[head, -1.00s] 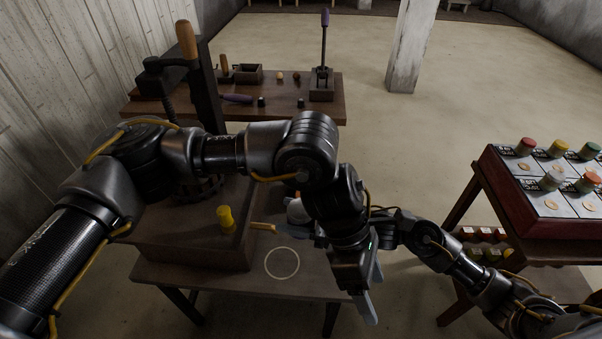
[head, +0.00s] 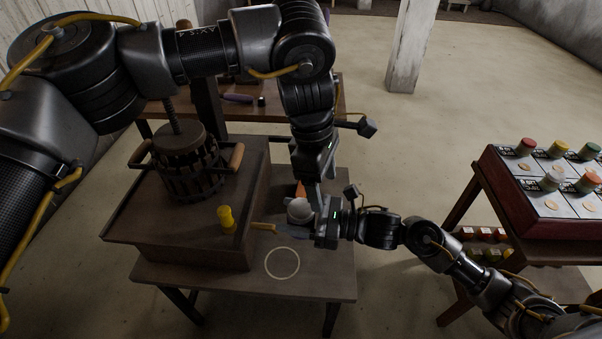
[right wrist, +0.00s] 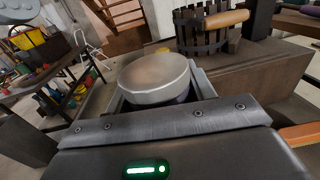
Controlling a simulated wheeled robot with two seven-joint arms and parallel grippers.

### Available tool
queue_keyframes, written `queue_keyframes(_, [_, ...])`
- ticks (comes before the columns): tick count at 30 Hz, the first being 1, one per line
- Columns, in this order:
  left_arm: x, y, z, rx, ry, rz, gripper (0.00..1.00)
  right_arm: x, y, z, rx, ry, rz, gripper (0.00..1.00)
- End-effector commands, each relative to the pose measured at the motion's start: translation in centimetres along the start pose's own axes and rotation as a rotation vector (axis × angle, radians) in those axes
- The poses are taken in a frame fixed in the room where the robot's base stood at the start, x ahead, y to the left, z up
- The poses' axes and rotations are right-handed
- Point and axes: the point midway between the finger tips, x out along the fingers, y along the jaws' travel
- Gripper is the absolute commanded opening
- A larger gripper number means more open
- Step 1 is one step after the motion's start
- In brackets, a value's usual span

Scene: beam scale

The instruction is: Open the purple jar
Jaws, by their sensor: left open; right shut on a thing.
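The jar (right wrist: 186,99) shows a broad grey lid (right wrist: 155,76) in the right wrist view, with only a dark purplish strip of body under it. In the head view its pale rounded top (head: 299,209) shows on the low table, and the lid sits on it. My right gripper (head: 297,229) reaches in from the right and is shut around the jar below the lid. My left gripper (head: 319,193) is open and points down, just behind and right of the lid, seemingly apart from it. The lower jar is hidden by my right gripper.
A slatted press (head: 190,170) with wooden handles stands on a wooden box (head: 185,235) at left. A yellow knob (head: 226,219) is on that box. A pale ring (head: 282,263) marks clear tabletop in front. A rack of coloured-cap jars (head: 555,190) stands at right.

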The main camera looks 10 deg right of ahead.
Motion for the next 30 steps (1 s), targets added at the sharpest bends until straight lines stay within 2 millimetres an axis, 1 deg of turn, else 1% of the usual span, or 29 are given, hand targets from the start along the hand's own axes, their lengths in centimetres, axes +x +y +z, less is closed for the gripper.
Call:
queue_keyframes(1, [-0.7, -0.3, -0.9, 0.031, 0.057, 0.001, 0.70, 0.0, 0.0, 0.1, -0.001, -0.002, 0.000, 0.00])
queue_keyframes(3, [-1.5, -0.7, -2.1, 0.066, 0.119, -0.004, 0.70, 0.0, 0.0, 0.1, -0.001, -0.002, 0.000, 0.00])
queue_keyframes(6, [-2.2, -1.1, -3.1, 0.093, 0.172, -0.010, 0.70, 0.0, 0.0, 0.0, -0.001, -0.002, 0.000, 0.00])
queue_keyframes(10, [-2.5, -1.3, -3.5, 0.106, 0.194, -0.015, 0.70, 0.0, 0.0, 0.1, -0.001, -0.002, 0.000, 0.00])
queue_keyframes(13, [-2.2, -1.3, -3.5, 0.107, 0.194, -0.016, 0.70, 0.0, 0.0, 0.1, -0.001, -0.002, 0.000, 0.00])
queue_keyframes(17, [-1.0, -1.3, -3.7, 0.106, 0.192, -0.018, 0.70, 0.0, 0.0, 0.1, -0.001, -0.002, 0.000, 0.00])
queue_keyframes(24, [2.6, -1.4, -4.4, 0.106, 0.191, -0.018, 0.70, 0.0, 0.0, 0.1, -0.001, -0.002, 0.000, 0.00])
queue_keyframes(30, [4.8, -1.3, -4.8, 0.106, 0.192, -0.016, 0.70, 0.0, 0.0, 0.1, -0.001, -0.002, 0.000, 0.00])
